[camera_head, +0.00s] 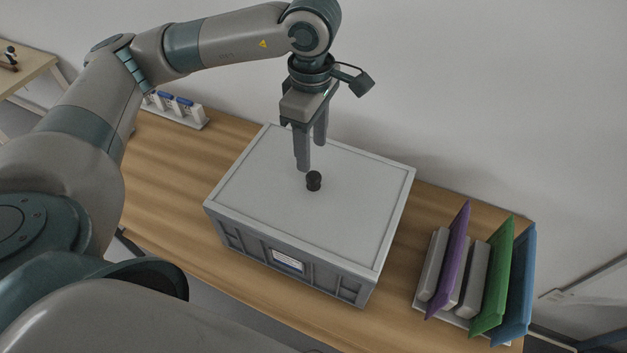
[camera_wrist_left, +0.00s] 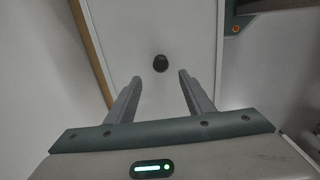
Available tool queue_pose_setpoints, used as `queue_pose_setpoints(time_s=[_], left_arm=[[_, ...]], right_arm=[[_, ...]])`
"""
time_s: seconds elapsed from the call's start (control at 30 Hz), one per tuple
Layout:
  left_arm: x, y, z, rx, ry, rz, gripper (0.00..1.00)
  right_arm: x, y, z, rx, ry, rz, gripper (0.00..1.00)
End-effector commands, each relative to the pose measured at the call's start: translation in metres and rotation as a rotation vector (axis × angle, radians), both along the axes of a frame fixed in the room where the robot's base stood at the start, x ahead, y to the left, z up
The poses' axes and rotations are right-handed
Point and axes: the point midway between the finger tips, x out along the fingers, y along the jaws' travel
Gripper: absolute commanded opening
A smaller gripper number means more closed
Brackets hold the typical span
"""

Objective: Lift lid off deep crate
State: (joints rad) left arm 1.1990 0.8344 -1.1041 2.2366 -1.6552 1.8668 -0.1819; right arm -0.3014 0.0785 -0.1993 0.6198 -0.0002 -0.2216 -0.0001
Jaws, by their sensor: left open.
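The deep crate (camera_head: 240,238) is grey and stands on the wooden table, with a label on its front wall. Its flat light-grey lid (camera_head: 270,185) covers the top and has a small black knob (camera_head: 314,181) at the middle. My left gripper (camera_head: 311,158) points down over the lid, open and empty, a little behind the knob in the head view. In the left wrist view the knob (camera_wrist_left: 160,63) lies beyond the two open fingertips (camera_wrist_left: 172,80), roughly centred between them and apart from them. My right gripper is not in view.
The wooden table (camera_head: 165,190) has bare room left of the crate. A rack with purple, green and blue folders (camera_head: 493,275) stands at the right. A white holder with blue-topped items (camera_head: 180,108) stands at the back left. A wall (camera_head: 480,90) rises behind the table.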

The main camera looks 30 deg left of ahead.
Motion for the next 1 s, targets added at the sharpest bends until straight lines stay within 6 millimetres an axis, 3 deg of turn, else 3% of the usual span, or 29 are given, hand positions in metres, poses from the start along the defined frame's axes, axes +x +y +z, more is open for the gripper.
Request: queue_pose_setpoints(time_s=[0.2,0.67,1.0], left_arm=[[0.0,0.0,-0.017,0.0,0.0,0.0,0.48],[0.0,-0.001,-0.021,0.0,0.001,0.0,0.48],[-0.003,-0.004,-0.055,0.001,0.004,0.001,0.48]], right_arm=[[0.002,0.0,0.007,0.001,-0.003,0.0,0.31],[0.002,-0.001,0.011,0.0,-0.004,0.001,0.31],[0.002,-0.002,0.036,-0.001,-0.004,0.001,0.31]])
